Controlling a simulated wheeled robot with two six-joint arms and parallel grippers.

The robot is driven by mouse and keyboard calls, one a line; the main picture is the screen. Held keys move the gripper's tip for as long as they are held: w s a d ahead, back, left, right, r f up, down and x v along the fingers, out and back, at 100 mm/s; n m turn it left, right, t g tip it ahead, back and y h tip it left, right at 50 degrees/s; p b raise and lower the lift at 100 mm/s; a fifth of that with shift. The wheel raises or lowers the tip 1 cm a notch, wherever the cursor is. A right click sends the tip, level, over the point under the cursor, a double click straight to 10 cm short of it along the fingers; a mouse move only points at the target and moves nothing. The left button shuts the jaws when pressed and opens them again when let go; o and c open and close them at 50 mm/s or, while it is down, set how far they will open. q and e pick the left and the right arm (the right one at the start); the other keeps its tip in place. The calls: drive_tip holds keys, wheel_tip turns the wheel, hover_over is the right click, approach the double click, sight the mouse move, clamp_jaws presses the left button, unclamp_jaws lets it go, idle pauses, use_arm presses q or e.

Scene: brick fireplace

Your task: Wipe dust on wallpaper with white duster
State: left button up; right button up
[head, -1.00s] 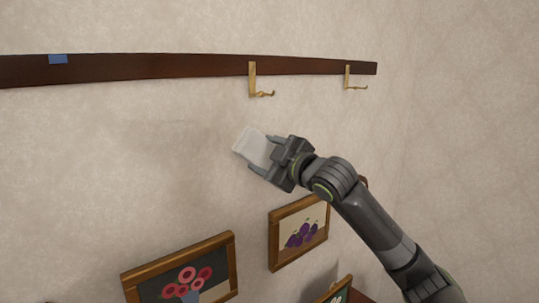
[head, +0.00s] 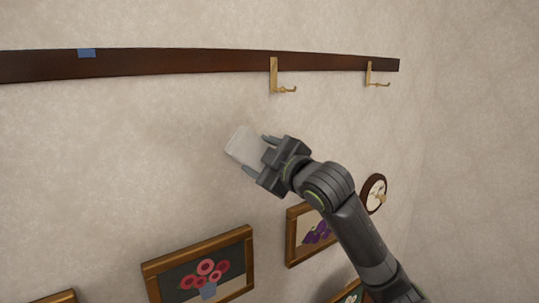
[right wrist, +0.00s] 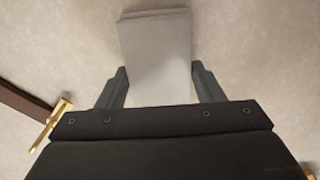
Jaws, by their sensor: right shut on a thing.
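My right gripper (head: 258,155) is shut on the white duster (head: 241,146), a pale flat block that sticks out beyond the fingertips toward the wall. The duster also shows in the right wrist view (right wrist: 157,50), between the two fingers. The wallpaper (head: 130,150) is beige and mottled. A faint greyish smudge of dust (head: 205,135) shows on it just left of the duster. I cannot tell whether the duster touches the wall. My left gripper is not in view.
A dark wooden rail (head: 180,62) with brass hooks (head: 275,75) runs above the gripper. Below hang a framed flower picture (head: 248,238), a framed plum picture (head: 290,240) partly behind my arm, and a round frame (head: 364,195).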

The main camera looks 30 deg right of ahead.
idle(0.3)
drive_tip(key=shift+s+d+f, duration=0.1)
drive_tip(key=shift+s, duration=0.85)
drive_tip(key=shift+s+d, duration=0.15)
drive_tip(key=shift+s, duration=0.85)
drive_tip(key=shift+s+d, duration=0.15)
drive_tip(key=shift+s, duration=0.8)
drive_tip(key=s, duration=0.3)
drive_tip(key=shift+d, duration=0.2)
